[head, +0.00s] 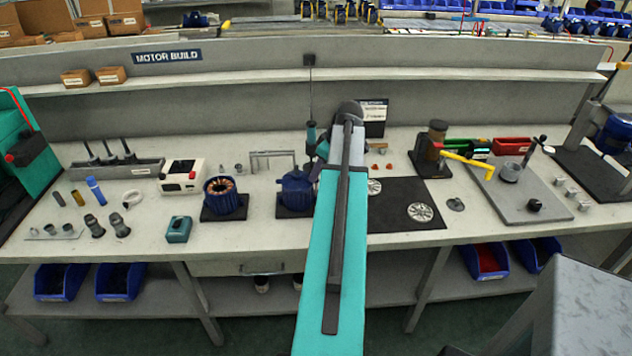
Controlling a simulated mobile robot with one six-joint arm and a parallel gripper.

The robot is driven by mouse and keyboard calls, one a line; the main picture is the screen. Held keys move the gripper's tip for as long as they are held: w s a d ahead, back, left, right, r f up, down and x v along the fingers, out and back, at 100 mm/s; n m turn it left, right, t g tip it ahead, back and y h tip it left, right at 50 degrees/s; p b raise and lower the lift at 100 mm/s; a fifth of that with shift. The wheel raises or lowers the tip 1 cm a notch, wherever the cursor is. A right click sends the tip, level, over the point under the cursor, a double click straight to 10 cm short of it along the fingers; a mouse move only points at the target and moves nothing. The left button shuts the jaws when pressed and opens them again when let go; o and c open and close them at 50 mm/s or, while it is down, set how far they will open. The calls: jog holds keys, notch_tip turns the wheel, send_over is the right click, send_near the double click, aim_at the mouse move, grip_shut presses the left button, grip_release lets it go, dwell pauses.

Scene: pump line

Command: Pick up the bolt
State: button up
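I cannot make out a bolt for certain. Small grey metal pieces (238,168) stand at the back of the bench, left of the wire frame, too small to identify. Small orange pieces (381,167) lie right of my arm. My teal arm reaches forward over the middle of the workbench (270,240). My gripper is hidden behind the arm, so its opening and anything in it do not show. A blue motor housing (296,188) on a black base stands just left of the arm and is partly covered by it.
A motor with copper windings (222,194), a white box device (183,178) and grey fittings (107,227) stand left. A black mat (395,215) with slotted discs, a hand press (432,148) and a grey plate with a stand (520,195) are right. A shelf runs behind.

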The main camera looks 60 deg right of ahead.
jog(key=shift+c, duration=0.5)
grip_shut()
jog(key=shift+r, duration=0.1)
notch_tip(320, 180, up, 10)
jog(key=p, duration=0.5)
jog(key=shift+s+a, duration=0.1)
jog(key=shift+s, duration=0.05)
dwell(0.6)
